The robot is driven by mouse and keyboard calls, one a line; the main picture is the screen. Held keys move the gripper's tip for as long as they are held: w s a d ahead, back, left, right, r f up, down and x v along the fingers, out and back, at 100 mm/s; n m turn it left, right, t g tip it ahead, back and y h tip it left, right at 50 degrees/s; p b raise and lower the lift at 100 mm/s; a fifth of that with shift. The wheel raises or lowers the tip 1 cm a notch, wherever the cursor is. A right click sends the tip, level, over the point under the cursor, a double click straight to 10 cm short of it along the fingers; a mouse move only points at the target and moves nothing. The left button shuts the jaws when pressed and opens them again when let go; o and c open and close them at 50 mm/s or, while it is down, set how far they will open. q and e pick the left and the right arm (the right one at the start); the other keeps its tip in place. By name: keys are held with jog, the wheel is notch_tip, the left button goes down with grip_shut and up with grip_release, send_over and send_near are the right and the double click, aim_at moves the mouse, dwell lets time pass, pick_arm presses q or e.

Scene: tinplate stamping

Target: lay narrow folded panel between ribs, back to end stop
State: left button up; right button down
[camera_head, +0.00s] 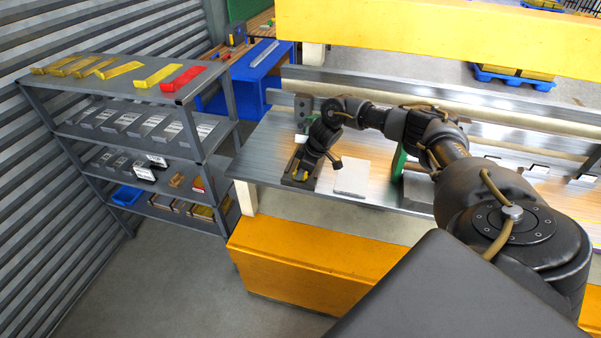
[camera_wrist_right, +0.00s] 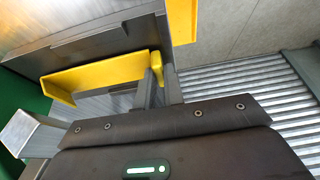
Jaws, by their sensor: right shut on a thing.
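My right gripper (camera_head: 308,171) is low over a dark block-like fixture (camera_head: 299,185) near the front edge of the bench. Small yellow parts show beside the fingers there. In the right wrist view, the gripper's two fingers (camera_wrist_right: 158,88) are shut on one end of a yellow folded panel (camera_wrist_right: 95,76). The panel runs left from the fingers and has a bent flange at its far end. It lies close along a dark grey surface. The ribs and end stop cannot be told apart, and the arm hides part of the fixture. My left gripper is not in view.
A flat light grey plate (camera_head: 352,178) lies just right of the fixture. A green upright (camera_head: 398,161) stands beyond it, partly behind my arm. A grey shelf rack (camera_head: 180,92) holding yellow, red and grey parts stands left. Floor between rack and bench is clear.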

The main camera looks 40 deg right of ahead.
jog(key=shift+f, duration=0.15)
dwell(0.8)
jog(key=shift+p, duration=0.55)
dwell(0.7)
jog(key=c, duration=1.4)
grip_release()
jog(key=shift+c, duration=0.2)
jog(key=b+v, duration=0.2)
jog(key=v, duration=0.8)
jog(key=shift+s+r, duration=0.2)
jog(key=shift+r, duration=0.15)
